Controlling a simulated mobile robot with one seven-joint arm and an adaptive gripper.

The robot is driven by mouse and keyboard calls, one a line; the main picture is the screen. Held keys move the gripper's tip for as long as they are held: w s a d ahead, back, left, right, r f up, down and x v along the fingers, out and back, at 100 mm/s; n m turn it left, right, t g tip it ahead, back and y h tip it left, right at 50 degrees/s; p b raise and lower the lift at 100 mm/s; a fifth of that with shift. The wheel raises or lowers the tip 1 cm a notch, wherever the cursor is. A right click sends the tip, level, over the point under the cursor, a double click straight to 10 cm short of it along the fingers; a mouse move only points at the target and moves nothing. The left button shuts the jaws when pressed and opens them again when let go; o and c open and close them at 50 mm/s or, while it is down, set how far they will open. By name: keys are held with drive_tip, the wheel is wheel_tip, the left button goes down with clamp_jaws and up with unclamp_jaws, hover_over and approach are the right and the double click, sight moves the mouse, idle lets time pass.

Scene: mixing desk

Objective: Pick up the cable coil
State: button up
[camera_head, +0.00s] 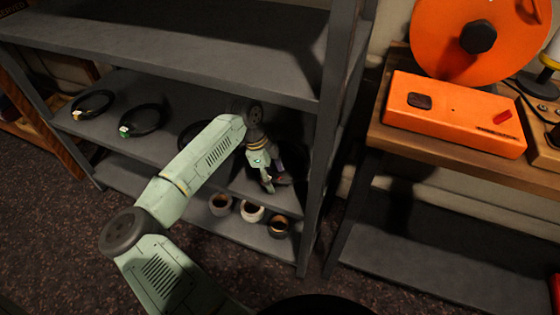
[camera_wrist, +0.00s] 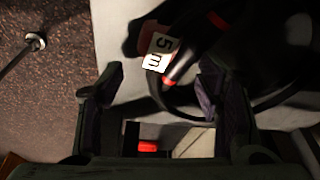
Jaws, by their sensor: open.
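A black cable coil (camera_wrist: 185,65) with a red-banded plug and a white "5 m" tag (camera_wrist: 157,52) lies on the grey shelf in the wrist view. My gripper (camera_wrist: 163,78) is open, with one finger on each side of the tag and plug end; the right finger overlaps the cable. Whether it touches the cable I cannot tell. In the head view my gripper (camera_head: 272,182) is at the right end of the middle shelf, and the coil there is mostly hidden by shadow and my arm. Two other black coils lie at the left, one (camera_head: 92,104) beside another (camera_head: 142,120).
The grey shelf unit has an upper board (camera_head: 190,50) above my gripper and an upright post (camera_head: 325,150) close to its right. Several mugs (camera_head: 252,211) stand on the lower shelf below. An orange box (camera_head: 455,113) sits on a wooden desk at right.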

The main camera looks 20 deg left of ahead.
drive_tip(key=shift+d+f, duration=0.2)
drive_tip(key=shift+f, duration=0.45)
drive_tip(key=shift+c, duration=0.4)
clamp_jaws()
